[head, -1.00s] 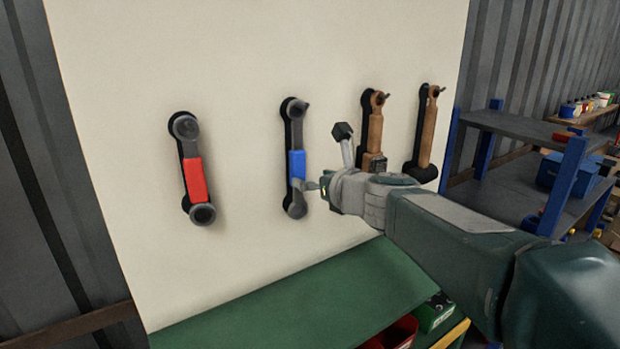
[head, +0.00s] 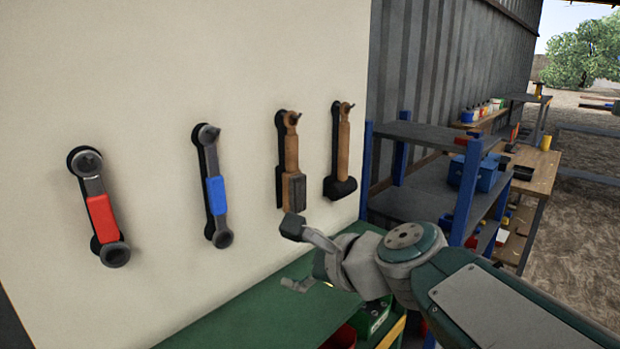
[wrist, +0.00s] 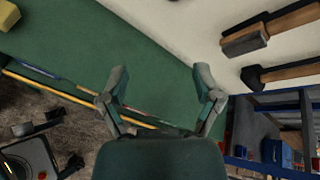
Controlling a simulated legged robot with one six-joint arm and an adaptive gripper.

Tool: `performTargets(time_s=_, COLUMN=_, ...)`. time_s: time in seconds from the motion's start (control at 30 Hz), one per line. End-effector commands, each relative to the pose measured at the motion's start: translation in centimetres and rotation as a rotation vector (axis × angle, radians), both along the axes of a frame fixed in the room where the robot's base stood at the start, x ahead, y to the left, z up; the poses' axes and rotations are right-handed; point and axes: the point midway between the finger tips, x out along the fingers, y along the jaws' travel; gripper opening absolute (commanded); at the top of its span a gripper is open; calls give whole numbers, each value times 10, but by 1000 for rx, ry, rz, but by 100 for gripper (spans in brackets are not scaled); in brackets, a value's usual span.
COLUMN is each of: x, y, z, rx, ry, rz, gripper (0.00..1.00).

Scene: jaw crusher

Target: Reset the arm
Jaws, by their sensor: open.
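My gripper (head: 296,258) is at the lower middle of the head view, in front of the tool board and above the green bench top. In the wrist view my gripper (wrist: 160,85) shows two fingers spread wide with nothing between them. My arm reaches in from the lower right and is bent at the wrist. The green bench top (wrist: 70,35) lies beyond the fingers in the wrist view.
A red-gripped wrench (head: 102,218), a blue-gripped wrench (head: 216,195) and two wooden-handled hammers (head: 291,155) (head: 343,150) hang on the pale board (head: 200,60). A blue-post shelf (head: 430,135) stands right of the board. Open ground lies farther right.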

Motion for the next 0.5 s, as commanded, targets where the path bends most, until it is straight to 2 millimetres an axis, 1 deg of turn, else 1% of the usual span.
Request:
performTargets(time_s=0.03, x=-13, y=-14, z=-10, rx=-126, ry=-65, rz=48, gripper=82)
performTargets(time_s=0.17, x=-44, y=-49, z=-44, rx=-486, ry=-219, rz=221, gripper=82)
performTargets(time_s=0.2, x=-54, y=-61, z=-54, rx=-594, ry=-258, rz=280, gripper=82)
performTargets(time_s=0.27, x=-68, y=-79, z=-70, rx=-756, ry=-310, rz=373, gripper=82)
performTargets(time_s=0.4, x=-103, y=-124, z=-103, rx=-1115, ry=-390, rz=621, gripper=82)
performTargets(time_s=0.5, x=-125, y=-154, z=-122, rx=-1326, ry=-412, rz=802, gripper=82)
